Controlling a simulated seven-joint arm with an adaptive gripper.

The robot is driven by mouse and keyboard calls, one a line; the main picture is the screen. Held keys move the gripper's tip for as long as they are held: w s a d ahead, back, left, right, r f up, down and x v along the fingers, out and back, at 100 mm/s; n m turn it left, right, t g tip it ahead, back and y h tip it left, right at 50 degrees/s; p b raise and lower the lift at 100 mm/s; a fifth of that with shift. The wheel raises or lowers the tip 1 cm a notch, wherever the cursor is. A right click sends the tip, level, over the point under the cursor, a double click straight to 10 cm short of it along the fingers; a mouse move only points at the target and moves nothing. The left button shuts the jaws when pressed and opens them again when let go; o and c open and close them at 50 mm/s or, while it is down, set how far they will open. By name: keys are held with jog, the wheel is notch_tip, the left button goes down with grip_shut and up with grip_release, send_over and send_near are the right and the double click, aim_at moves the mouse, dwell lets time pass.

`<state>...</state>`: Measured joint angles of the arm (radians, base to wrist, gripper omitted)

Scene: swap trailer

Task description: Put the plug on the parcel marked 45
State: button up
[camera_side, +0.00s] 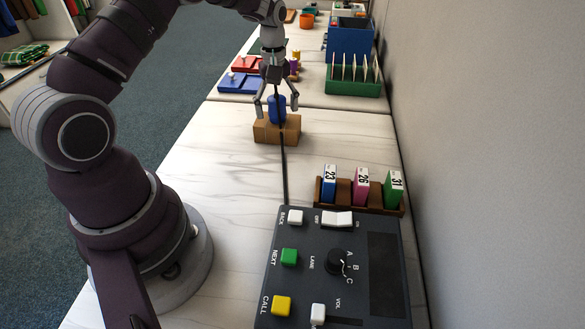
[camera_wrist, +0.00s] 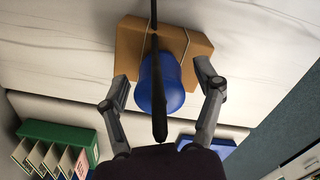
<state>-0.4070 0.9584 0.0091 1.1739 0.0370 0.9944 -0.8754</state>
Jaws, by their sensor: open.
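A blue rounded piece (camera_side: 277,107), which may be the plug, is at a brown parcel (camera_side: 262,131) on the white table. In the wrist view the blue piece (camera_wrist: 152,86) shows in front of the parcel (camera_wrist: 186,44), with a black strip or cord across both; whether it rests on the parcel is unclear. My gripper (camera_side: 277,103) is open, its fingers on either side of the blue piece with gaps. In the wrist view my gripper (camera_wrist: 162,80) also straddles it. No number 45 is readable on the parcel.
A dark console (camera_side: 340,290) with buttons and a knob stands in front. Beside it a brown rack (camera_side: 346,194) holds cards marked 23, 26 and 31. A green file holder (camera_side: 352,86) and a blue bin (camera_side: 349,42) stand behind. The table left of the parcel is clear.

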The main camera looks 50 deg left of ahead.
aim_at(276, 98)
notch_tip(276, 98, up, 12)
jog(key=shift+s+f, duration=0.1)
jog(key=shift+f, duration=0.05)
jog(key=s+d+r+m+t, duration=0.3)
jog(key=s+d+r+m, duration=0.2)
jog(key=d+r+m, duration=0.25)
jog(key=s+d+f+m+t, duration=0.1)
jog(key=s+d+f+m, duration=0.1)
jog(key=s, duration=0.3)
jog(key=s+d+f+m+t, duration=0.1)
jog(key=s+d+m, duration=0.3)
jog(key=s+m, duration=0.1)
jog(key=shift+f, duration=0.35)
